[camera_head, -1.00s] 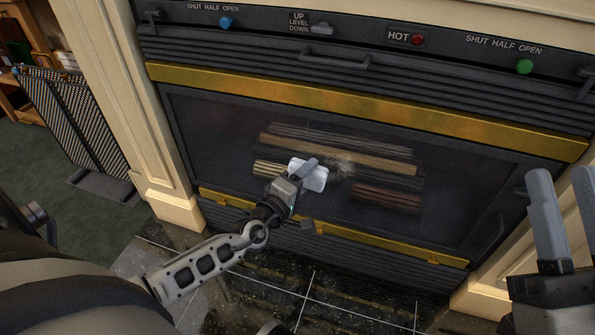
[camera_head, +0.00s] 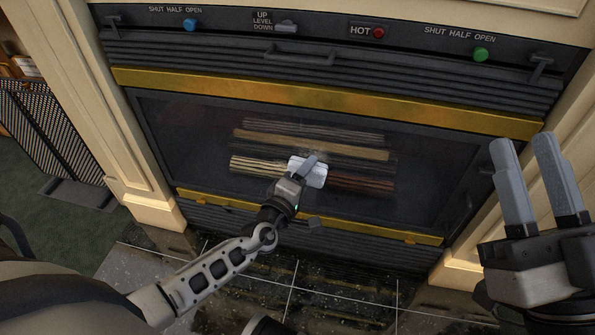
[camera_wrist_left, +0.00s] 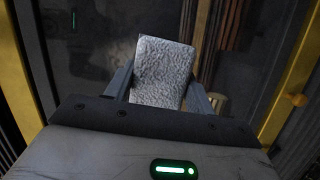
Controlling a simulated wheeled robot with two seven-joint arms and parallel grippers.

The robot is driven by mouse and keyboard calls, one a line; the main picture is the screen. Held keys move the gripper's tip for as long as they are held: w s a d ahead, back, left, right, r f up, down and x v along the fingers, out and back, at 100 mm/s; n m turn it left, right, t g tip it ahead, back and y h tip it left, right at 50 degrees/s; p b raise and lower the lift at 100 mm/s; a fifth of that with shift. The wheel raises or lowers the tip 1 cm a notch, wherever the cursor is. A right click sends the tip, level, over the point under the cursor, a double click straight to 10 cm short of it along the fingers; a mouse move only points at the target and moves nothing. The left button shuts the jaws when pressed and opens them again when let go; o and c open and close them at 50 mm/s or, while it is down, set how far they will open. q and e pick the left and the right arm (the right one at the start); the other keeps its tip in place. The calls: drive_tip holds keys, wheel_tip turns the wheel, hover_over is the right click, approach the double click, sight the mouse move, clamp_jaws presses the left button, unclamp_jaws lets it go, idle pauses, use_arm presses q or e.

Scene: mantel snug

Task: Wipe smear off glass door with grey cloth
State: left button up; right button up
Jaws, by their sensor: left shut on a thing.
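The glass door (camera_head: 180,130) of the fireplace stands in front of me, with logs showing behind it. My left gripper (camera_head: 306,168) is shut on the pale grey cloth (camera_head: 318,177) and holds it at the middle of the glass. In the left wrist view the textured cloth (camera_wrist_left: 160,72) sits between the two fingers, against or very near the glass; exact contact is hard to tell. A faint pale smear (camera_head: 318,154) shows just above the cloth, partly hidden by it and the gripper. My right gripper (camera_head: 525,145) is open and empty, at the right.
Brass bars (camera_head: 330,102) run above and below the glass. Knobs, a red HOT light (camera_head: 378,33) and a handle (camera_head: 300,57) are on the panel above. A door-side handle (camera_head: 468,200) is at the right. A mesh screen (camera_head: 45,125) stands at left.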

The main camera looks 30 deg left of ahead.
use_arm(q)
drive_tip(key=shift+w+d+r, duration=0.1)
drive_tip(key=shift+w+d, duration=0.15)
drive_tip(key=shift+d, duration=0.7)
